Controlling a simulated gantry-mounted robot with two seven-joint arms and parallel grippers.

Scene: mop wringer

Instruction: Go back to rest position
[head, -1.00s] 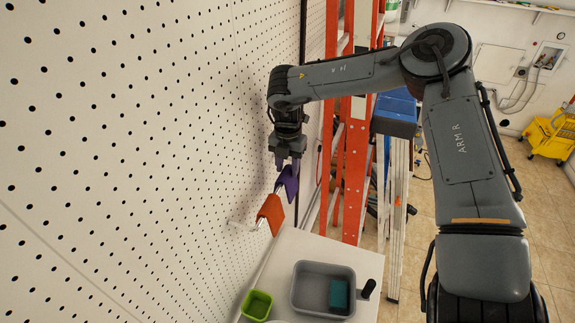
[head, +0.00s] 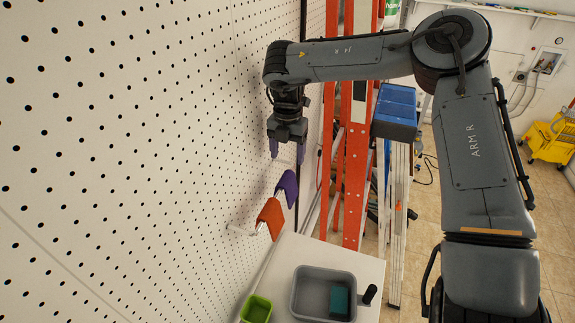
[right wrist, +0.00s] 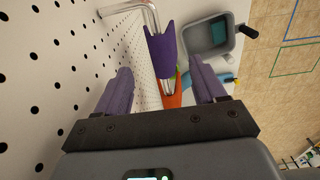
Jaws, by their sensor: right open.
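My right gripper (head: 287,150) is open and empty in front of the pegboard, above a purple cloth (head: 288,187). In the right wrist view its two purple-padded fingers (right wrist: 166,88) stand wide apart. The purple cloth (right wrist: 163,53) hangs on a metal peg beyond the fingertips, apart from them. An orange cloth (head: 270,217) hangs on the peg beside the purple one, and its edge shows in the right wrist view (right wrist: 174,95). My left gripper is not in view.
The white pegboard (head: 120,150) fills the left. Below stands a white table (head: 369,270) with a grey pan (head: 313,276) holding a teal block (head: 339,299), and a green bin (head: 256,309). An orange ladder (head: 356,190) stands behind. A yellow mop bucket (head: 548,140) is far right.

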